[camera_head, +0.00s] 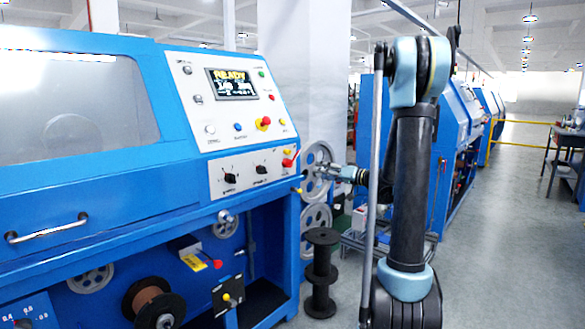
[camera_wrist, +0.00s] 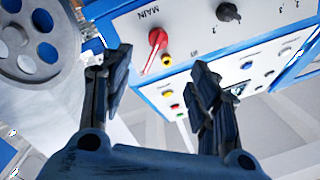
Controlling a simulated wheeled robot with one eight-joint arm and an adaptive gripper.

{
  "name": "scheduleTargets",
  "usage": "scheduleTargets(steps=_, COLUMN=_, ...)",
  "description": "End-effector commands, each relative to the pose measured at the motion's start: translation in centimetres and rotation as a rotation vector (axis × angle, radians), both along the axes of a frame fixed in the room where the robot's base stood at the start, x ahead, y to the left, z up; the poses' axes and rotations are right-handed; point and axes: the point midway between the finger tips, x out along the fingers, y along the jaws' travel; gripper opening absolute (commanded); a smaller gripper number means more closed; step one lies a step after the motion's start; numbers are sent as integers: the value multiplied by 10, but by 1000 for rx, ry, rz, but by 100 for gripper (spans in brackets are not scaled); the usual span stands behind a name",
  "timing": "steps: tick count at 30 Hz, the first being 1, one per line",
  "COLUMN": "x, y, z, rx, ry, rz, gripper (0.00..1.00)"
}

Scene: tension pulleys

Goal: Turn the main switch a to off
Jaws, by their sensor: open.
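The main switch is a red lever handle (camera_wrist: 157,43) beside the upside-down label MAIN on the white control panel in the wrist view. In the head view the red switch (camera_head: 290,160) sits at the lower right corner of the blue machine's panel. My gripper (camera_wrist: 160,78) is open, its two dark fingers spread below the switch in the wrist picture. Nothing is between the fingers, and they look apart from the switch. In the head view my gripper (camera_head: 314,173) is just right of the panel edge, small and partly lost against the grey wheels.
A yellow button (camera_wrist: 166,59) lies close to the red handle, and a black knob (camera_wrist: 228,13) is farther along the panel. A grey spoked wheel (camera_head: 317,162) stands beside the panel's right edge. A black spool (camera_head: 321,273) stands on the floor below. The aisle at right is clear.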

Motion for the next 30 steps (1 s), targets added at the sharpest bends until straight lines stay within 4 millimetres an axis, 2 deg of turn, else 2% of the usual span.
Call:
scheduleTargets(steps=4, x=7, y=-1, z=1, rx=16, ry=-16, rz=-5, gripper=55)
scheduleTargets(steps=8, x=13, y=7, z=1, rx=17, ry=-16, rz=-5, gripper=55)
scheduleTargets(steps=30, x=83, y=112, z=1, rx=15, ry=-15, rz=-2, gripper=55)
